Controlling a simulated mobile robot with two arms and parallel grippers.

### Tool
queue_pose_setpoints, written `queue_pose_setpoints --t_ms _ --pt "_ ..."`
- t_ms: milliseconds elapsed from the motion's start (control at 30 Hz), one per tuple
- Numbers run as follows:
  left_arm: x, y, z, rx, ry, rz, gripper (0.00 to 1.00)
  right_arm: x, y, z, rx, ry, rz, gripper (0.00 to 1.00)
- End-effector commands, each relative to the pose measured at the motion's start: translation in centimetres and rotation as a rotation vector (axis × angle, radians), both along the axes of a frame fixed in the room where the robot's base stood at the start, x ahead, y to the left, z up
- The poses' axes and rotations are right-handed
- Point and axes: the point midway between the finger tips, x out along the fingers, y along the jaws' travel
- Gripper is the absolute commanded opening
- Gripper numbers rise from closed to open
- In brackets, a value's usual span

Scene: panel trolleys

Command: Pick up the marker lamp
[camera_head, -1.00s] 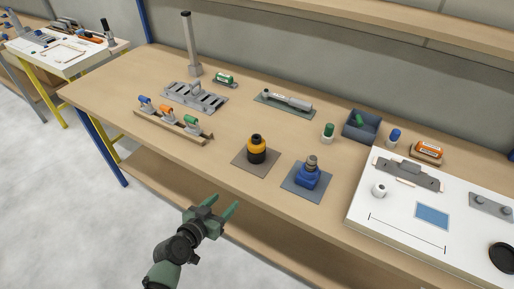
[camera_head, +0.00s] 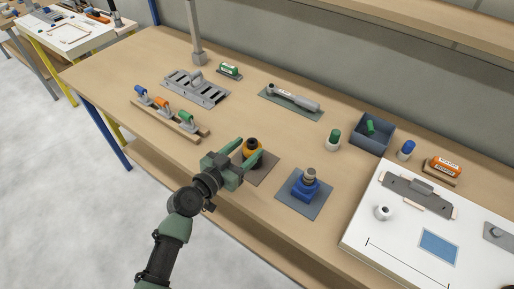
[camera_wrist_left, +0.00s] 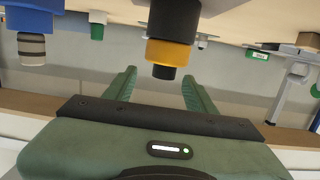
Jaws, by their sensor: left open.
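The marker lamp, which I take to be the black and amber upright piece (camera_head: 251,146), stands on a dark brown square mat (camera_head: 263,172) near the table's front edge. My left gripper (camera_head: 249,151) is open beside it, on its front left, and partly hides its lower part. In the left wrist view, which is upside down, the lamp (camera_wrist_left: 172,40) hangs in the gap between the two green fingers (camera_wrist_left: 158,74), a little beyond their tips. No touch shows. My right gripper is not in view.
A blue piece with a grey top (camera_head: 306,183) stands on a grey mat just right of the lamp. A rack with coloured handles (camera_head: 167,120) lies to the left. A white board (camera_head: 400,226) fills the right side.

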Motion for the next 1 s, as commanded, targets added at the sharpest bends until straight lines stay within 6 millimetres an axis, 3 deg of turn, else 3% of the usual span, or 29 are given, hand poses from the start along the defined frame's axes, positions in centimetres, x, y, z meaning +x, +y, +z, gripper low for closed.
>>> queue_pose_setpoints --t_ms 233,600,900,1000 --pt "1.9 -1.3 -0.1 -0.003 0.001 0.0 0.55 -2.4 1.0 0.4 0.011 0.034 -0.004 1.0" --pt "5.6 -3.4 -0.9 -0.003 0.001 0.0 0.55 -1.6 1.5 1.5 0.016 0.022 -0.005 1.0" --pt "5.9 -3.6 -1.1 -0.001 0.001 0.0 0.55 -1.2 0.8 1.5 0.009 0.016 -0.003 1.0" --pt "5.9 -3.6 -1.1 -0.001 0.001 0.0 0.3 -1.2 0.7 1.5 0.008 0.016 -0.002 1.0"
